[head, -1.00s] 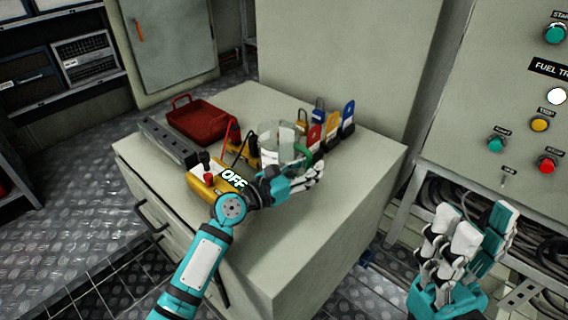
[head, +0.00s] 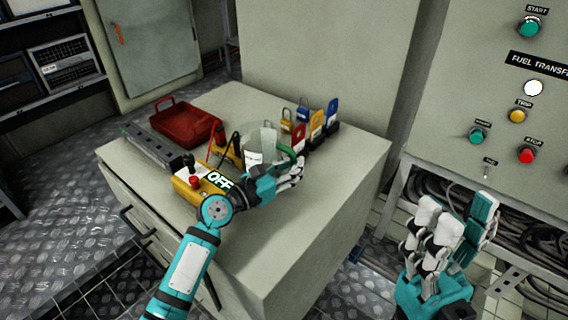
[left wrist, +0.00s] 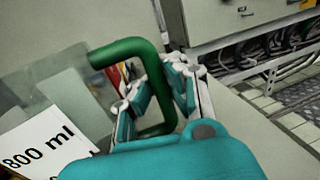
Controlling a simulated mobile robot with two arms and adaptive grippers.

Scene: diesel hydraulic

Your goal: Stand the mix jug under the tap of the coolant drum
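The mix jug (head: 262,139) is clear, with a green handle and a white label; it is at the middle of the cabinet top. The left wrist view shows its label reading "800 ml" (left wrist: 38,143) and its green handle (left wrist: 128,48). My left gripper (head: 292,172) is at the handle, with fingers on both sides of the handle's bar and close against it. I cannot tell whether the jug's base touches the cabinet top. My right gripper (head: 462,212) is open and empty, in front of the control panel. The coolant drum and its tap are not in view.
The grey cabinet (head: 320,215) also bears a red tray (head: 185,125), a yellow box marked OFF (head: 190,190), a dark grey bar (head: 155,147) and several coloured padlocks (head: 316,124). A control panel (head: 500,110) stands at right. The cabinet's front right top is clear.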

